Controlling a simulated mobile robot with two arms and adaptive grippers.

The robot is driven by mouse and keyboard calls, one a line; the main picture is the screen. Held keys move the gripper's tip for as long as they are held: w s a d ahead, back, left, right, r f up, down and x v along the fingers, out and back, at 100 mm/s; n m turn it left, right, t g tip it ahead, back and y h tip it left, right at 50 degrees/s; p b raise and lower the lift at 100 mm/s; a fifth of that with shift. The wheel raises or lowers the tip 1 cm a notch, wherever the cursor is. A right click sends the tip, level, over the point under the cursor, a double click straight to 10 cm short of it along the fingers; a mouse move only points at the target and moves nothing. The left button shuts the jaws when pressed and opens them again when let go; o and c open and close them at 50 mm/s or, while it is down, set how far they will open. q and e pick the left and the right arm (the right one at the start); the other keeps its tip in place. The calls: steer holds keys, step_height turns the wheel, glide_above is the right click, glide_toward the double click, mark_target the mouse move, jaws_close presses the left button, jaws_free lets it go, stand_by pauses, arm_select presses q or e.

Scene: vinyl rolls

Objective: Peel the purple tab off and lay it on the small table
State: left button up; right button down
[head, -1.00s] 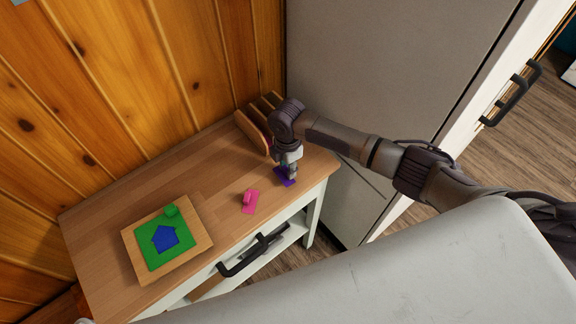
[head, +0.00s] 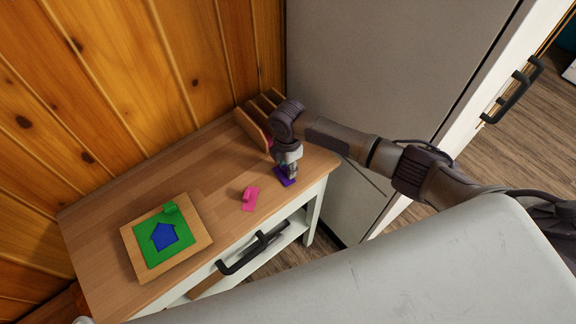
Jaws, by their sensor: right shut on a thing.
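The purple tab (head: 286,179) is at the right end of the small table (head: 110,218), under my right gripper (head: 290,176). My right gripper points down and is shut on the purple tab. The tab is at the tabletop; I cannot tell whether it touches the wood. The gripper hides part of it. A pink tab (head: 250,200) lies on the table to the left of the purple one. My left gripper is not in view.
A wooden board (head: 201,243) with a green sheet (head: 182,247), a blue house shape (head: 164,237) and a green tab (head: 170,208) lies at the left. A wooden rack (head: 250,128) stands behind my gripper. A grey cabinet (head: 390,70) stands at the right. The table's middle is clear.

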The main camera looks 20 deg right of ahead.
steer(key=shift+f, duration=0.15)
jaws_free()
stand_by(0.7)
stand_by(0.4)
steer(key=shift+r+p, duration=2.85)
steer(key=shift+r, duration=1.65)
